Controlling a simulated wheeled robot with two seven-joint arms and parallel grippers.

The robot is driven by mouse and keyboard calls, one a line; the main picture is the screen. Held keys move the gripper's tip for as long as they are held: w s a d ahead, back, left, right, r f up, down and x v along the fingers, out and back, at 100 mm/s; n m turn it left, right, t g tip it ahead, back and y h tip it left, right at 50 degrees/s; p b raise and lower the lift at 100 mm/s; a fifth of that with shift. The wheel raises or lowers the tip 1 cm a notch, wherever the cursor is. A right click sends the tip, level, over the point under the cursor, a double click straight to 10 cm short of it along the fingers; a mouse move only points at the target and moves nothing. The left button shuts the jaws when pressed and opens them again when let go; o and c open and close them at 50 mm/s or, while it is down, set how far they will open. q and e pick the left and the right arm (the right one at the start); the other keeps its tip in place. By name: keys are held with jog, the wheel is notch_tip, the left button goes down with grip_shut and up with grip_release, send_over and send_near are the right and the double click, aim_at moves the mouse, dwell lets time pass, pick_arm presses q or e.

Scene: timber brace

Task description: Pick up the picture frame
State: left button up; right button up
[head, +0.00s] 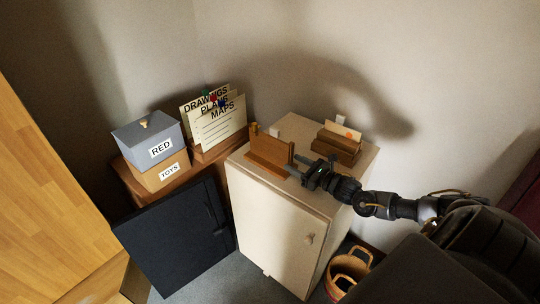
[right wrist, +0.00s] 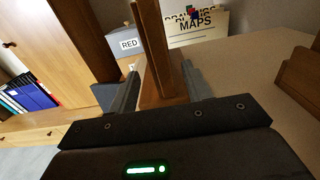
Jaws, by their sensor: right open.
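A brown wooden piece (head: 268,148), apparently the picture frame, stands on top of the cream cabinet, with an upright panel, end posts and a flat base. My right gripper (head: 295,166) is open at its right end. In the right wrist view the wooden upright (right wrist: 176,55) stands between the two spread fingers of the right gripper (right wrist: 162,88); I cannot tell whether either finger touches it. The front of the frame is not clearly visible. My left gripper is in neither view.
The cream cabinet (head: 272,220) carries a wooden holder with a card (head: 338,145) to the right. Left of it are a grey RED box (head: 148,138) on a TOYS box (head: 165,172) and a file of sheets (head: 215,125). A basket (head: 350,266) stands low at the right.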

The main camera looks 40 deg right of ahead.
aim_at(292, 161)
jog(key=p+x, duration=0.1)
jog(key=x, duration=0.3)
jog(key=shift+w, duration=0.25)
jog(key=shift+c, duration=0.3)
grip_shut()
jog(key=shift+r, duration=0.15)
